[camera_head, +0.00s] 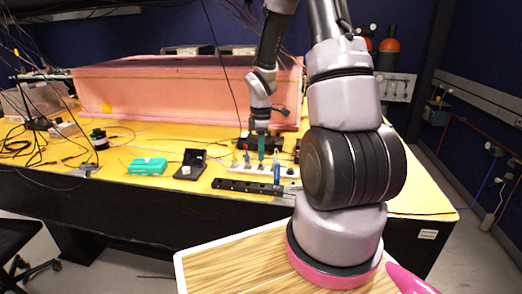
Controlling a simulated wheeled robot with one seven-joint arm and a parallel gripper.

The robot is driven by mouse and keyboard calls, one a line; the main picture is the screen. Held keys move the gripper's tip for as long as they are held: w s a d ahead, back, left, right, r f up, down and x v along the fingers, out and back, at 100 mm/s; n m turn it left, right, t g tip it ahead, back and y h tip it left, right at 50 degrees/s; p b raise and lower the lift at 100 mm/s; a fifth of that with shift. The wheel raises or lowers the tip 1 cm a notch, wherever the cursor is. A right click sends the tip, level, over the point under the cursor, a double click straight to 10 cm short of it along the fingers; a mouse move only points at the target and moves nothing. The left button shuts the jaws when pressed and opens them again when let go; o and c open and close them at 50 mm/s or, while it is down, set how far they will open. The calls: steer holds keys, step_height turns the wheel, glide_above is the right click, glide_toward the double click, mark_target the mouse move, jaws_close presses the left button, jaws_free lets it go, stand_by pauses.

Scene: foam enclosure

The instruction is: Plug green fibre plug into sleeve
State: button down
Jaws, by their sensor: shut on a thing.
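Several small coloured pieces stand at this block, including a blue one (277,172) to the right. The sleeve is too small to make out.
A black rail (250,187) lies in front of the white block. A green box (148,166) and an open black case (190,164) lie to the left. A pink foam enclosure (150,95) stands behind. Loose cables lie at far left.

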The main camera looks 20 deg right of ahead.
steer(key=shift+f, duration=0.8)
steer(key=c, duration=0.7)
jaws_free()
step_height(320, 180, up, 10)
steer(key=shift+r, duration=0.4)
steer(key=shift+r, duration=0.25)
steer(key=s+a+r+m+t, duration=0.2)
steer(key=s+r+m, duration=0.4)
steer(key=r, duration=0.1)
steer(key=s+a+r+m+t+y, duration=0.1)
steer(key=s+a+r+m+t, duration=0.1)
steer(key=s+r+m, duration=0.4)
steer(key=s+a+r+m+t+y, duration=0.1)
steer(key=s+a+r+m+t, duration=0.2)
steer(key=r, duration=0.6)
steer(key=shift+s+a+r+m, duration=0.1)
steer(key=shift+s+r+m, duration=0.1)
steer(key=shift+s+m, duration=0.6)
steer(key=shift+s+a+r+m, duration=0.1)
steer(key=shift+s+r+m, duration=0.1)
steer(key=shift+s+m, duration=0.55)
